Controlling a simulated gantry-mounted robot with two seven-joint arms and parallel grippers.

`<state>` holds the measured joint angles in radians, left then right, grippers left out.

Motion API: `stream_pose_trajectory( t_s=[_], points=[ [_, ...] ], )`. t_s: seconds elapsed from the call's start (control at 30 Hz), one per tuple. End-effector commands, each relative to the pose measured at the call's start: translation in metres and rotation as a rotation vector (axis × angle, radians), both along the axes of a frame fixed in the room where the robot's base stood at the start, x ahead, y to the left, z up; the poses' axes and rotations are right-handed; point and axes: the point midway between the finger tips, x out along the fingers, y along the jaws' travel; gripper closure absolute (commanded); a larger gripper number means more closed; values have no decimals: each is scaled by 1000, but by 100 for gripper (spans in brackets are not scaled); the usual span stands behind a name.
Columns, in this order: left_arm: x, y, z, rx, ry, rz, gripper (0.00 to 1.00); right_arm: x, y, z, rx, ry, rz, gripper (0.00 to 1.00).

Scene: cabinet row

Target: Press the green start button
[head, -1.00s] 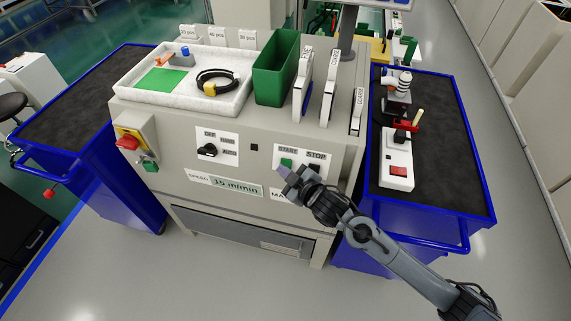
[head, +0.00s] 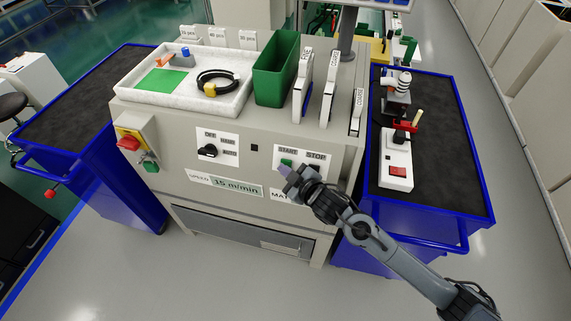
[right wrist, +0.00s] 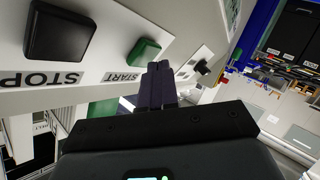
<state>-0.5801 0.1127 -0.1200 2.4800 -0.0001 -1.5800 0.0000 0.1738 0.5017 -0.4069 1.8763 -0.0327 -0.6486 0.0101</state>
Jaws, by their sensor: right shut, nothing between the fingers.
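The green start button (head: 287,163) is on a white panel of the grey cabinet front, under the word START. In the right wrist view the green button (right wrist: 143,52) stands out from the panel, beside the black stop button (right wrist: 60,34). My right gripper (head: 285,172) is shut and empty, its tips just in front of and below the green button in the head view. In the right wrist view the shut fingers (right wrist: 159,72) end close to the button; I cannot tell whether they touch it. My left gripper is not in view.
The grey cabinet (head: 245,130) carries a selector knob (head: 207,151), a red emergency button (head: 129,143) and a speed label (head: 236,187). On top are a white tray (head: 150,97) and a green bin (head: 277,66). Blue carts flank it. The floor in front is clear.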

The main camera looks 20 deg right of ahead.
Motion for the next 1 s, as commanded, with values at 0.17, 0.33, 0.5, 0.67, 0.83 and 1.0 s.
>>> stream_pose_trajectory(
  t_s=[0.17, 0.33, 0.5, 0.67, 0.83, 1.0],
  points=[
    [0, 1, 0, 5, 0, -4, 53, 0, 0, 0, 0, 0, 0, 100],
    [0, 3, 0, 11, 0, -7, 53, 1, 0, 0, 0, 0, 0, 100],
    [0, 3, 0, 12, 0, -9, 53, 2, -2, -1, 0, 1, -1, 100],
    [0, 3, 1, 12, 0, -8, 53, 3, -3, -2, -1, 0, -1, 100],
    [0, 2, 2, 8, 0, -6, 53, 5, -4, -2, -1, 0, -1, 100],
    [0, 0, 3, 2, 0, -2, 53, 6, -5, -3, 0, -1, -1, 100]
  ],
)
